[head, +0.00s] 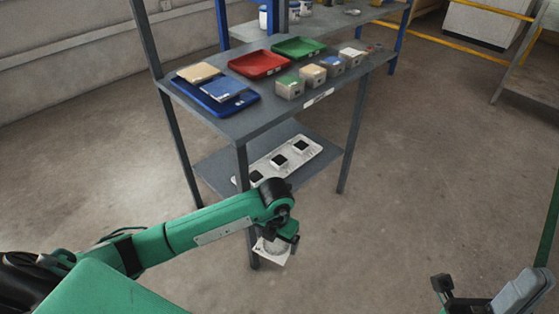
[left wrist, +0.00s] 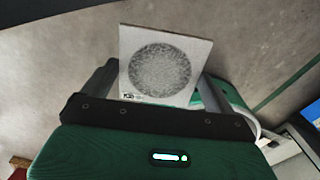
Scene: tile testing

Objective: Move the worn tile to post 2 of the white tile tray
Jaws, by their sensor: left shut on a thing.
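The worn tile (head: 272,251) is a thin pale square with a rough grey disc on its face. My left gripper (head: 284,236) is shut on it, and the tile hangs in front of the grey rack. In the left wrist view the tile (left wrist: 165,65) sits between the two fingers, disc facing the camera. The white tile tray (head: 313,153) lies on the lower shelf, behind and above my gripper in the picture. Three dark square spots show on it; my left wrist partly covers its near end. Part of my right gripper (head: 480,296) shows at the bottom right, cut off by the frame.
The grey rack's upper shelf (head: 240,125) holds a blue tray (head: 240,104) with tiles, a red tray (head: 258,64), a green tray (head: 298,47) and several small blocks. A rack leg (head: 248,215) stands close by my left gripper. The floor to the right is clear.

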